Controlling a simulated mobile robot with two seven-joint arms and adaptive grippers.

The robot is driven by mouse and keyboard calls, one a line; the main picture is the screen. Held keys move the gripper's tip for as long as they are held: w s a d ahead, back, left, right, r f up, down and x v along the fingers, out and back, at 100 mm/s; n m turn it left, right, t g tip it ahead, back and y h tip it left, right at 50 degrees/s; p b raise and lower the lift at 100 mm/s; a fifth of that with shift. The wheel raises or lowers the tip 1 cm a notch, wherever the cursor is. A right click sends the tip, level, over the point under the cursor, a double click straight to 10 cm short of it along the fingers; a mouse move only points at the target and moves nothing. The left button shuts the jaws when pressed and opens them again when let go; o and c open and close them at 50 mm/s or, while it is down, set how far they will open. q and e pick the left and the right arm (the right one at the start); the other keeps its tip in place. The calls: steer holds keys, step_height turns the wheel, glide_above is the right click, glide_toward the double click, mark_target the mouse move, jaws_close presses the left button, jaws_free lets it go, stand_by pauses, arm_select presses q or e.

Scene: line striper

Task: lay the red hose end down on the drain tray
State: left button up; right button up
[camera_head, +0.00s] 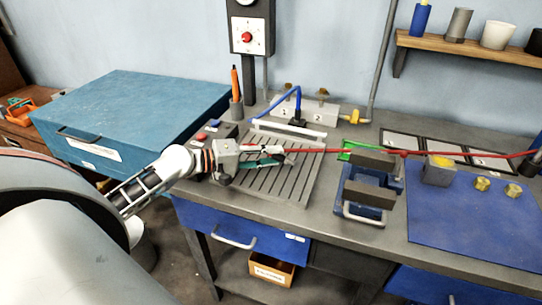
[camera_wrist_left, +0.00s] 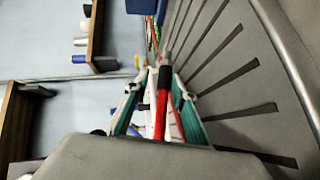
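The red hose (camera_head: 335,150) runs in from the right edge, past the vise, to my left gripper (camera_head: 287,154). In the left wrist view, the red hose end (camera_wrist_left: 161,112), with a black band, lies along the middle between the green-padded fingers. The fingers narrow toward the hose, and the left gripper (camera_wrist_left: 163,74) looks shut on it. The drain tray (camera_head: 265,186) is a grey slatted plate on the bench, directly under the gripper; its slats also show in the left wrist view (camera_wrist_left: 225,85). Any small gap between hose and tray is hard to judge. My right gripper is not visible.
A blue and grey vise (camera_head: 366,188) stands right of the tray. A blue mat (camera_head: 470,220) holds a grey block and brass fittings. A manifold (camera_head: 315,112) with a blue hose is behind the tray. A large blue box (camera_head: 130,110) stands to the left.

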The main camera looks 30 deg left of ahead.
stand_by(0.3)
arm_select(q)
step_height(320, 180, up, 10)
stand_by(0.5)
stand_by(0.8)
